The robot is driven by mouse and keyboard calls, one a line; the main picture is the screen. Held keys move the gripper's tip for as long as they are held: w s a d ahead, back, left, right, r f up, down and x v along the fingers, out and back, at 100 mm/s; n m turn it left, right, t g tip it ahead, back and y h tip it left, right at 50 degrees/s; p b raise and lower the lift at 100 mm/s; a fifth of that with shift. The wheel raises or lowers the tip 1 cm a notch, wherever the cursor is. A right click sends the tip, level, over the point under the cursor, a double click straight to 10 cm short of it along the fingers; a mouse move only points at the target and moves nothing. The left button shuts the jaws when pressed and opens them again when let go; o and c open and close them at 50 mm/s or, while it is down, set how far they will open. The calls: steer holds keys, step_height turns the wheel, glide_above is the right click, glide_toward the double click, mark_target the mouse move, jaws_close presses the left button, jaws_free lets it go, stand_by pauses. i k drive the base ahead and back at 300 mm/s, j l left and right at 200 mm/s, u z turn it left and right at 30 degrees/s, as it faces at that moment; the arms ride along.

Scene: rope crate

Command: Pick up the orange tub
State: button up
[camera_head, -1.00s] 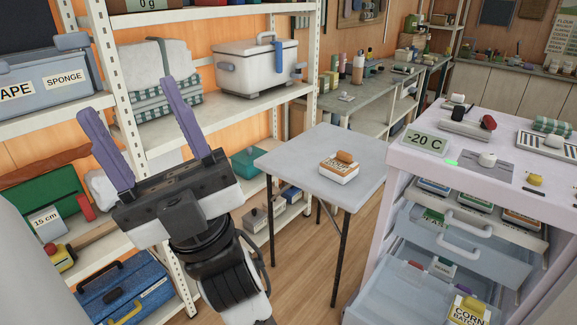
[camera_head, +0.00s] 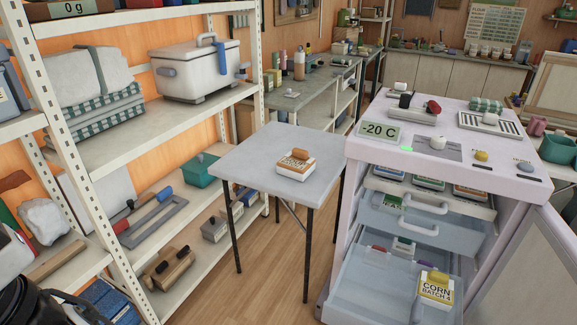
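A small white tub with an orange label band and an orange-brown knob (camera_head: 296,164) stands on the small grey table (camera_head: 262,143). It is upright, with nothing touching it from above. It is the most orange tub I can make out; its label is too small to read. My gripper is out of view. Only a dark part of my arm shows in the bottom left corner.
A white freezer cabinet (camera_head: 353,165) with open drawers stands right of the table. A tub marked CORN (camera_head: 436,288) sits in its lowest drawer. Metal shelving (camera_head: 125,142) holding a white cooler (camera_head: 196,72) is on the left. Floor in front of the table is clear.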

mark_target(297, 164)
steer(key=i+j, duration=0.1)
steer(key=i, duration=0.6)
steer(key=i+z, duration=0.1)
steer(key=i, duration=0.65)
